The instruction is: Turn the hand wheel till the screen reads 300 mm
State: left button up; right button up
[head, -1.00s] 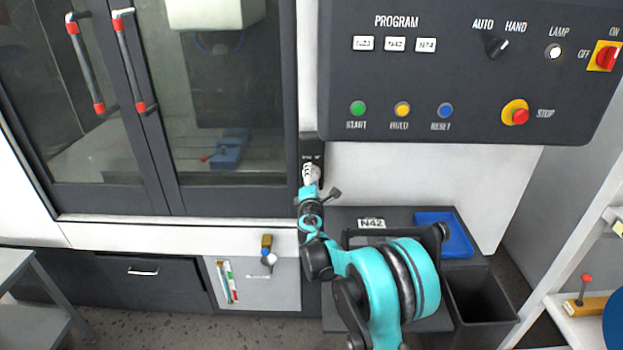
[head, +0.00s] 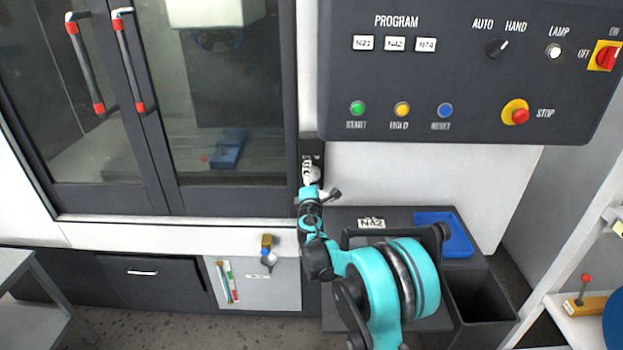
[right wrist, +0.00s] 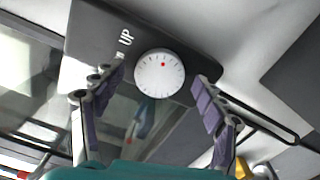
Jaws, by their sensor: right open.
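The hand wheel (right wrist: 160,73) shows in the right wrist view as a white round dial with tick marks and a red dot near its top. It sits on a dark panel marked "UP". In the head view the wheel (head: 315,174) is small and partly hidden by my right gripper (head: 308,173). In the right wrist view my right gripper (right wrist: 158,98) is open, with one purple-padded finger on each side of the wheel. Gaps show between pads and wheel; depth is hard to judge. No screen with a mm reading is in view. My left gripper is out of view.
A dark control panel (head: 455,75) with buttons hangs above right of the wheel. Glass machine doors (head: 225,110) stand to the left. A dark bench with a blue tray (head: 443,235) and an open bin (head: 482,300) lie below right. Shelves stand at the far right.

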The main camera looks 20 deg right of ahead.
jog(key=v, duration=1.2)
jog(key=s+d+m+g, duration=0.3)
jog(key=s+m, duration=0.2)
jog(key=s, duration=0.2)
jog(key=s+d+m+g, duration=0.25)
jog(key=s+m, duration=0.25)
jog(key=s, duration=0.3)
jog(key=s+a+f+m+g+y, duration=0.1)
jog(key=s+a+f+m, duration=0.1)
jog(key=s, duration=0.4)
jog(key=s+a+f+m+g+y, duration=0.2)
jog(key=s+a+f+m, duration=0.1)
jog(key=s, duration=0.4)
jog(key=s+a+f+m+g+y, duration=0.2)
jog(key=s+a+f, duration=0.1)
jog(key=s, duration=0.4)
jog(key=shift+s+m, duration=0.25)
jog(key=shift+m, duration=0.15)
